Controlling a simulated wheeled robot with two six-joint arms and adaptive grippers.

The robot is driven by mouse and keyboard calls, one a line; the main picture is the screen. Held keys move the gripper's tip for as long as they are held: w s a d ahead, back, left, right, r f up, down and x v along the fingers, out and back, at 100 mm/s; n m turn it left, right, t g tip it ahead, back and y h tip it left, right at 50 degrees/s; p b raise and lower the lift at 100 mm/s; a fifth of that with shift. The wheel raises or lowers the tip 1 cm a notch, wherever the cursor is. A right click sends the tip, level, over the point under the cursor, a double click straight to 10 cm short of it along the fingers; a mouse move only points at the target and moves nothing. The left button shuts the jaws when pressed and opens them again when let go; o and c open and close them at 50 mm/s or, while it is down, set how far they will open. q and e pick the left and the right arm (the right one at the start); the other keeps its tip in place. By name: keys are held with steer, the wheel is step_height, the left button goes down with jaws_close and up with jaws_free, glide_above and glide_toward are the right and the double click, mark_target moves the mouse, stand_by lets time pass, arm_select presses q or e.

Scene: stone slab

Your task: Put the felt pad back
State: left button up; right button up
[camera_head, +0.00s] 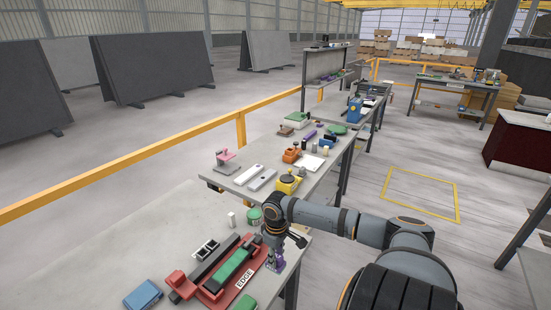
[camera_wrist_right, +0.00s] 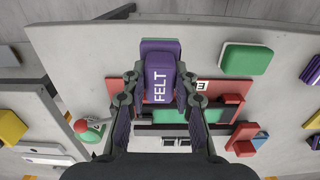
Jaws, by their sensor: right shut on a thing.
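The felt pad (camera_wrist_right: 159,76) is a purple block marked FELT. It sits between the two fingers of my right gripper (camera_wrist_right: 155,99), which is shut on it. In the head view my right gripper (camera_head: 273,250) points down at the right end of the red fixture, with the purple felt pad (camera_head: 273,263) at its tips. In the wrist view a wider purple part shows just beyond the pad; I cannot tell if it belongs to it. The red fixture (camera_head: 211,295), marked EDGE, holds a long green bar (camera_head: 229,270). My left gripper is not in view.
A blue block (camera_head: 143,295) lies left of the fixture, and a green block (camera_head: 245,303) lies in front of it. The slab's left part is clear. Another table (camera_head: 230,188) with tools stands beyond.

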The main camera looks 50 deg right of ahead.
steer(key=w+d+f, duration=0.2)
steer(key=f, duration=0.1)
steer(key=shift+f, duration=0.25)
step_height(320, 180, down, 2)
steer(key=shift+d+f+p, duration=0.1)
steer(key=shift+f+p, duration=0.15)
steer(key=shift+p, duration=0.2)
steer(key=shift+w+f, duration=0.1)
steer(key=shift+f, duration=0.2)
steer(key=shift+f, duration=0.2)
steer(key=o, duration=1)
